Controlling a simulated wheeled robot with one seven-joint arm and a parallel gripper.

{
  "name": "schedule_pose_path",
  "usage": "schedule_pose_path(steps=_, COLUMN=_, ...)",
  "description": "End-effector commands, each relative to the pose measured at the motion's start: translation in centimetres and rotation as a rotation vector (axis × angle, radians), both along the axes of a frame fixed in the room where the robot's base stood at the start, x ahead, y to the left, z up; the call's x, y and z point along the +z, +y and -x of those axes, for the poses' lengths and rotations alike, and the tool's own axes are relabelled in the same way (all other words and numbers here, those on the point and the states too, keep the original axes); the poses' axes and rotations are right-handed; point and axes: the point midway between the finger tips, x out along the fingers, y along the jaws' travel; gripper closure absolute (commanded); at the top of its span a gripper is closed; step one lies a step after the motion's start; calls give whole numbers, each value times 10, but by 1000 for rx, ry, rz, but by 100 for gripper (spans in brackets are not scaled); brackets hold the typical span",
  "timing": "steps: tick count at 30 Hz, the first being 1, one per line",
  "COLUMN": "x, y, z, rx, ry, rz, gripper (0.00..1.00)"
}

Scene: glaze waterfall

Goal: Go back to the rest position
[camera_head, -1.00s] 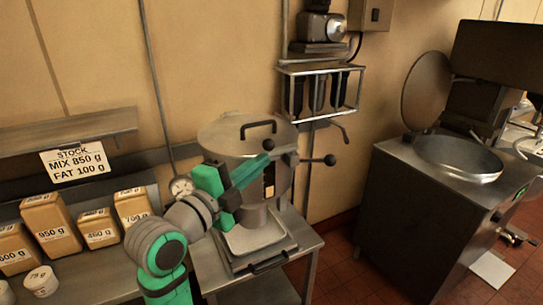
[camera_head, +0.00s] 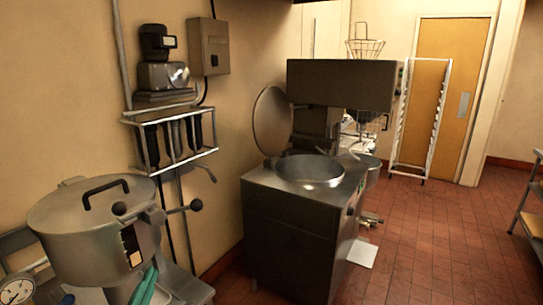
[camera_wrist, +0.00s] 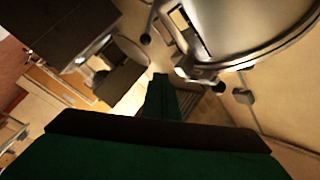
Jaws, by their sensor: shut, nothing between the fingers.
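My gripper (camera_wrist: 163,97) shows in the wrist view as green fingers reaching up from a dark and green body along the bottom. Its fingers are together and hold nothing. In the head view only a teal sliver of my arm or gripper shows at the bottom, in front of the lidded steel pot (camera_head: 92,225). The same pot fills the upper right of the wrist view (camera_wrist: 235,25), tilted by the camera angle. My gripper is close to it; I cannot tell whether they touch. Most of my arm is out of the head view.
A steel floor cabinet (camera_head: 295,225) with a round basin (camera_head: 309,170) and a raised round lid (camera_head: 271,120) stands at the centre. A wall rack (camera_head: 172,135) hangs above the pot. A wheeled rack (camera_head: 420,120) stands by the door (camera_head: 445,70). Red tiled floor (camera_head: 450,250) is open at right.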

Motion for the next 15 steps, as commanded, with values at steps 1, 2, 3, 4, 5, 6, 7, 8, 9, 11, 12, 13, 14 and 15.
schedule_pose_path(steps=1, x=-21, y=-11, z=-1, rx=3, ry=9, rz=56, gripper=100)
schedule_pose_path(steps=2, x=-31, y=-15, z=-1, rx=8, ry=10, rz=90, gripper=100)
schedule_pose_path(steps=3, x=-44, y=-22, z=-1, rx=16, ry=13, rz=131, gripper=100)
schedule_pose_path(steps=4, x=-55, y=-27, z=0, rx=21, ry=16, rz=162, gripper=100)
schedule_pose_path(steps=5, x=-65, y=-32, z=1, rx=27, ry=20, rz=191, gripper=100)
schedule_pose_path(steps=6, x=-78, y=-39, z=3, rx=34, ry=23, rz=230, gripper=100)
schedule_pose_path(steps=7, x=-88, y=-44, z=4, rx=41, ry=27, rz=259, gripper=100)
schedule_pose_path(steps=8, x=-98, y=-49, z=7, rx=47, ry=31, rz=286, gripper=100)
schedule_pose_path(steps=9, x=-111, y=-57, z=10, rx=54, ry=37, rz=320, gripper=100)
schedule_pose_path(steps=11, x=-129, y=-68, z=16, rx=66, ry=44, rz=370, gripper=100)
schedule_pose_path(steps=12, x=-142, y=-76, z=21, rx=75, ry=50, rz=402, gripper=100)
schedule_pose_path(steps=13, x=-151, y=-81, z=24, rx=81, ry=56, rz=423, gripper=100)
schedule_pose_path(steps=14, x=-159, y=-87, z=29, rx=86, ry=59, rz=447, gripper=100)
schedule_pose_path(steps=15, x=-171, y=-95, z=35, rx=94, ry=66, rz=475, gripper=100)
